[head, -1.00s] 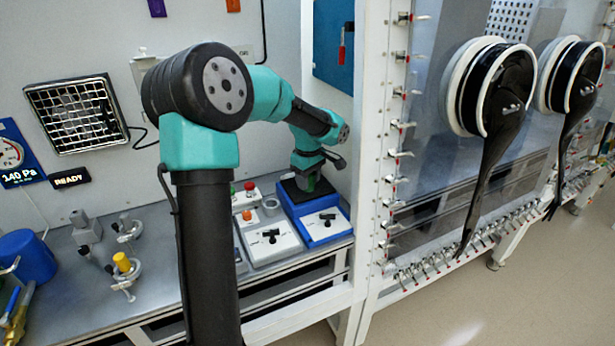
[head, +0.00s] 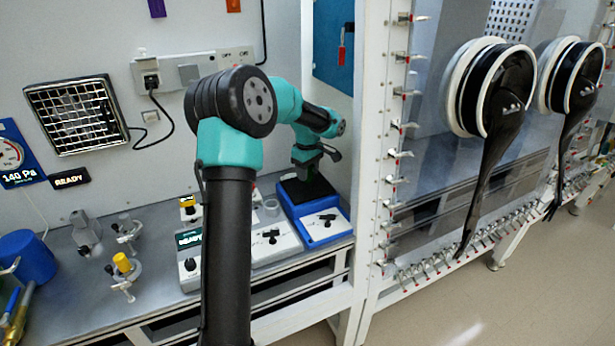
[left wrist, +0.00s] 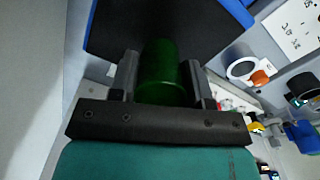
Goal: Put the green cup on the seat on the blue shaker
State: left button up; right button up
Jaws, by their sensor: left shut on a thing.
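The blue shaker (head: 293,217) stands at the right end of the bench, with a black pad (head: 308,190) on top and a white knob panel in front. My left gripper (head: 305,168) is above this pad, pointing down. In the left wrist view the gripper (left wrist: 162,88) is shut on the green cup (left wrist: 163,70), which sits between both fingers. The black pad (left wrist: 105,38) lies beyond the cup there. In the head view the cup shows only as a small dark green patch, apparently a little above the pad. My right gripper is out of view.
A white device (head: 275,243) with a black knob stands left of the shaker, with a small ring (head: 271,207) behind. A yellow-capped holder (head: 122,263) and a blue container (head: 28,256) are farther left. The white glovebox frame (head: 370,190) rises close to the shaker's right.

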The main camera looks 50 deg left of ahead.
pick_arm(q)
jog(key=shift+f, duration=1)
jog(key=shift+f, duration=0.15)
jog(key=o, duration=0.9)
notch_tip(320, 180, up, 12)
jog(key=shift+r, duration=0.2)
